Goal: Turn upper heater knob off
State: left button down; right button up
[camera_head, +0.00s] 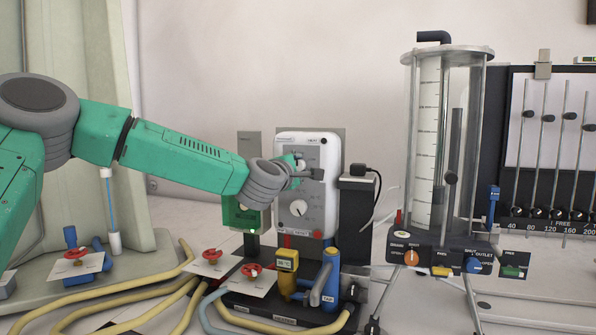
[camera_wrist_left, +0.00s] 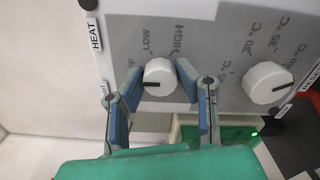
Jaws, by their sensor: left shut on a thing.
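The white heater box (camera_head: 320,212) stands upright against the back wall, with its upper knob mostly hidden by my left gripper (camera_head: 302,166). In the left wrist view the upper heater knob (camera_wrist_left: 160,74) is round and white, between the two blue-padded fingers of my left gripper (camera_wrist_left: 161,76), which is shut on it. The knob's dark mark points left in that view, towards a partly hidden label ending in "FF"; "LOW" and "HIGH" are printed above it. The lower temperature knob (camera_head: 298,208) is free and also shows in the left wrist view (camera_wrist_left: 267,83). My right gripper is not in view.
A green box (camera_head: 241,216) sits left of the heater. A black block with a plug (camera_head: 357,200) stands right of it. Below are yellow hoses (camera_head: 120,292), red valves and a blue cylinder (camera_head: 331,272). A clear column (camera_head: 428,140) stands further right.

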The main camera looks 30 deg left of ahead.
pick_arm(q)
jog(key=shift+f, duration=0.5)
jog(key=c, duration=1.2)
grip_release()
jog(key=shift+w+r, duration=0.1)
jog(key=shift+r, duration=0.1)
jog(key=v, duration=1.2)
jog(key=shift+a, duration=0.1)
